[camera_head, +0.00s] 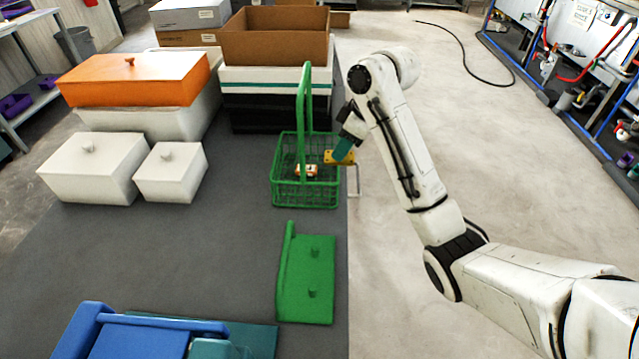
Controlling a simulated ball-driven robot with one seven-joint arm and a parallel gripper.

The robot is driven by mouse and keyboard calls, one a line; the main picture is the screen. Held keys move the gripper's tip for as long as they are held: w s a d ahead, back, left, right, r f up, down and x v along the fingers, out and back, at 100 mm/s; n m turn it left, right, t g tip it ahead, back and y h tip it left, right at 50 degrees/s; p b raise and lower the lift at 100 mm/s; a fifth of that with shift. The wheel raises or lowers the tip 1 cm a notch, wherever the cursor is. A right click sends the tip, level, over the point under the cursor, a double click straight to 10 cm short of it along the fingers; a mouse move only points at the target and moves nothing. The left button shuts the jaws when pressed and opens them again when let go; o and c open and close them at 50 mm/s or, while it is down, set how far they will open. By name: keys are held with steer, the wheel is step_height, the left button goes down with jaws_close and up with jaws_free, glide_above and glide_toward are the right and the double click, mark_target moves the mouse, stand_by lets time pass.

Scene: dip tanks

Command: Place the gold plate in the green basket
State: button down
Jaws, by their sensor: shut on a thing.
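The green basket (275,187) is a wire basket with a tall upright handle, standing at the right edge of the grey table. The gold plate (331,157) is a small yellow piece at the basket's right rim. My gripper (343,149) comes in from the right and is shut on the gold plate, just above the basket's right side. The fingers partly cover the plate. I cannot tell whether the plate touches the rim. A small orange and white item (306,170) shows inside the basket.
A green lidded piece with knobs (306,280) lies in front of the basket. Blue pieces (140,338) lie at the near edge. White lidded tanks (92,168), an orange-lidded tank (135,80) and a cardboard box (275,38) stand left and behind. The floor at right is mostly clear.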

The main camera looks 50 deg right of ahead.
steer(key=w+a, duration=0.2)
steer(key=w, duration=0.3)
step_height(320, 180, down, 7)
steer(key=shift+w+f+p, duration=0.1)
steer(key=shift+f+p, duration=0.1)
steer(key=shift+p, duration=0.2)
steer(key=shift+f, duration=2.25)
steer(key=shift+f, duration=0.15)
steer(key=c, duration=1.2)
jaws_free()
steer(key=v, duration=1.2)
steer(key=shift+w, duration=0.1)
